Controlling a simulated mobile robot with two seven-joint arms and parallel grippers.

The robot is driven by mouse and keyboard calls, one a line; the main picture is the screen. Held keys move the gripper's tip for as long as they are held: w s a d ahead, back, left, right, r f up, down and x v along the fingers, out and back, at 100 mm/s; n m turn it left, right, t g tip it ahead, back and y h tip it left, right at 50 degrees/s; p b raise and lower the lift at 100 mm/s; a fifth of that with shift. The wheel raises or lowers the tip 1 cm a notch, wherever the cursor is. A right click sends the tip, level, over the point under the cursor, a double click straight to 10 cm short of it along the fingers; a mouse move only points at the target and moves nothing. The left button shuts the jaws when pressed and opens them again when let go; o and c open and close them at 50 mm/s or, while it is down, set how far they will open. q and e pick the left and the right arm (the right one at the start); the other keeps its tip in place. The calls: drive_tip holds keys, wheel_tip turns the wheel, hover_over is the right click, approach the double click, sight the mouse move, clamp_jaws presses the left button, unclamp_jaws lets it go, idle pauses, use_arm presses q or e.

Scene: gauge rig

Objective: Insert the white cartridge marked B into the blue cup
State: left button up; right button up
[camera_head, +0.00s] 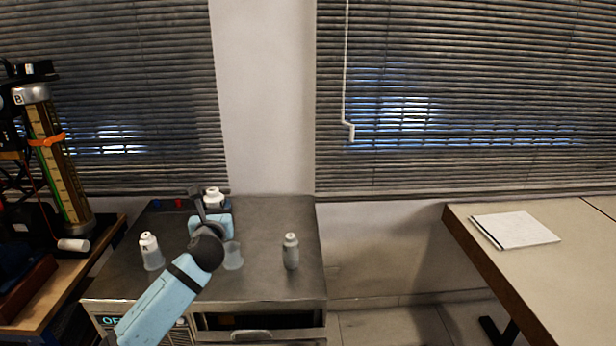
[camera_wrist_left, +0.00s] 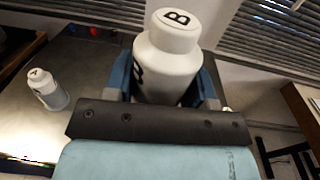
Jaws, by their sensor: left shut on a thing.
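The white cartridge marked B (camera_wrist_left: 172,58) is upright between the blue fingers of my left gripper (camera_wrist_left: 165,82), which is shut on it. In the head view, the cartridge's white cap (camera_head: 213,196) rises above my left gripper (camera_head: 211,222), over the back of the dark worktop. A pale translucent cup (camera_head: 233,258) stands just in front of the gripper, partly hidden by my arm, and looks empty. No cup is plainly blue, so I cannot tell which is the blue one. My right gripper is out of view.
A white-capped bottle (camera_head: 149,244) sits in a pale cup at left, also in the wrist view (camera_wrist_left: 42,82). A grey bottle (camera_head: 291,251) stands at right. A gauge column (camera_head: 58,165) is far left. The worktop (camera_head: 268,219) is clear at back right.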

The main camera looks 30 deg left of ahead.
use_arm(q)
drive_tip(key=s+d+m+t+h+p, duration=0.1)
drive_tip(key=s+d+m+h+p, duration=0.2)
drive_tip(key=d, duration=1)
drive_tip(key=s+d+m+t+h+p, duration=0.2)
drive_tip(key=s+d+h+p, duration=0.4)
drive_tip(key=d, duration=0.8)
drive_tip(key=s+m, duration=0.1)
drive_tip(key=s, duration=0.2)
drive_tip(key=shift+s+d+r+m+h, duration=0.2)
drive_tip(key=shift+s+m+h, duration=0.1)
drive_tip(key=shift+h, duration=0.1)
